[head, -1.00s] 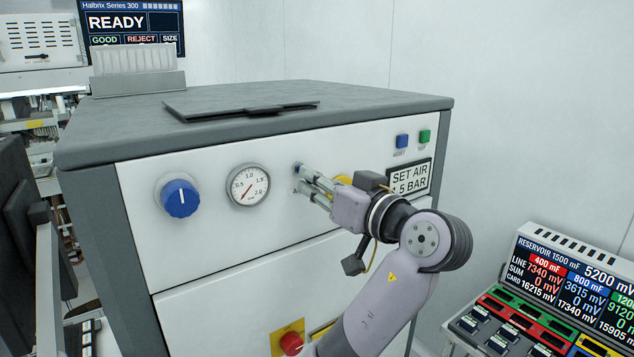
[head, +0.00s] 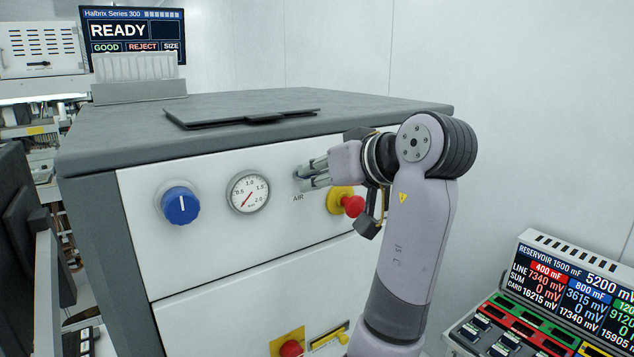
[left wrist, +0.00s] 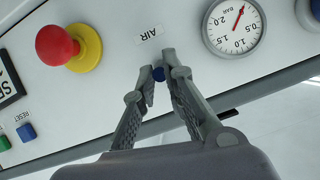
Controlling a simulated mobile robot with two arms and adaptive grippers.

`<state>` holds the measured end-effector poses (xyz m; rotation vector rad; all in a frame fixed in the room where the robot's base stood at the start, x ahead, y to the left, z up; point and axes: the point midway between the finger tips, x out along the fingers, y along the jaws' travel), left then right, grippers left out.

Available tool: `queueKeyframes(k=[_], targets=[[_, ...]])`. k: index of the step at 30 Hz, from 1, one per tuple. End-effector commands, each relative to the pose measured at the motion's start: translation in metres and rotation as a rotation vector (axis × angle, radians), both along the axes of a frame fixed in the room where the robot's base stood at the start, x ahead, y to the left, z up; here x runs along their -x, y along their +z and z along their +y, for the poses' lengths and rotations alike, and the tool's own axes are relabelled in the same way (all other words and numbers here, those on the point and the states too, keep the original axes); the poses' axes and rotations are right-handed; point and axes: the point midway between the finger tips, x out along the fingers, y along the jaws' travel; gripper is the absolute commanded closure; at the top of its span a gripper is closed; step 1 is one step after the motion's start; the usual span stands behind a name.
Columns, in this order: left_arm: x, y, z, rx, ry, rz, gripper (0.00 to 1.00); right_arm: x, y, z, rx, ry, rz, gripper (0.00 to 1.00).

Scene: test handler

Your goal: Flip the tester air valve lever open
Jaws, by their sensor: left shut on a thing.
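The air valve lever is mostly hidden between my fingers. My left gripper (head: 303,175) is shut on the lever at the front of the white panel (head: 235,250), just right of the pressure gauge (head: 248,191). The gauge needle points down and left, at the low end of the scale. How far the lever is turned cannot be made out. My right gripper is not in view.
A red button on a yellow base (head: 353,206) sits close to the right of my gripper. A blue knob (head: 180,204) is left of the gauge. A dark flat lid (head: 240,112) lies on the cabinet top. A meter console (head: 560,290) stands at lower right.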

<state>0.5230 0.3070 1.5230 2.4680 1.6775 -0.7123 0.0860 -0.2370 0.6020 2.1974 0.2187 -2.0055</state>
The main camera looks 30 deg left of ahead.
Motion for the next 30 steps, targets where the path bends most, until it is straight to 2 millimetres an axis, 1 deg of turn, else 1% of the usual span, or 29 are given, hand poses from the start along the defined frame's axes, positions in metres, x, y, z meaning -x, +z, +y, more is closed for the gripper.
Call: queueKeyframes(k=[1, 3, 12, 27, 28, 30], targets=[[-0.0005, 0.0048, -0.0004, 0.029, -0.003, 0.007, 1.0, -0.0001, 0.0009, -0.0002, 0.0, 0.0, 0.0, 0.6], [-0.0008, 0.0069, 0.0002, 0.066, -0.003, 0.024, 1.0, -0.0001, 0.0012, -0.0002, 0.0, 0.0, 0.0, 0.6], [-0.0017, 0.0122, 0.0032, 0.164, -0.002, 0.066, 1.0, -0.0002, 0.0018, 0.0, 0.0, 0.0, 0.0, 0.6], [-0.0016, 0.0136, 0.004, 0.18, 0.0, 0.071, 1.0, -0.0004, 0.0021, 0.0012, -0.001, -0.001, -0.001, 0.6], [-0.0016, 0.0137, 0.004, 0.18, 0.0, 0.071, 0.88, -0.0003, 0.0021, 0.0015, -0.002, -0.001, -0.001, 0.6], [-0.0016, 0.0136, 0.004, 0.18, 0.0, 0.071, 0.83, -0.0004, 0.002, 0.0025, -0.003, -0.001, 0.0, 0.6]])
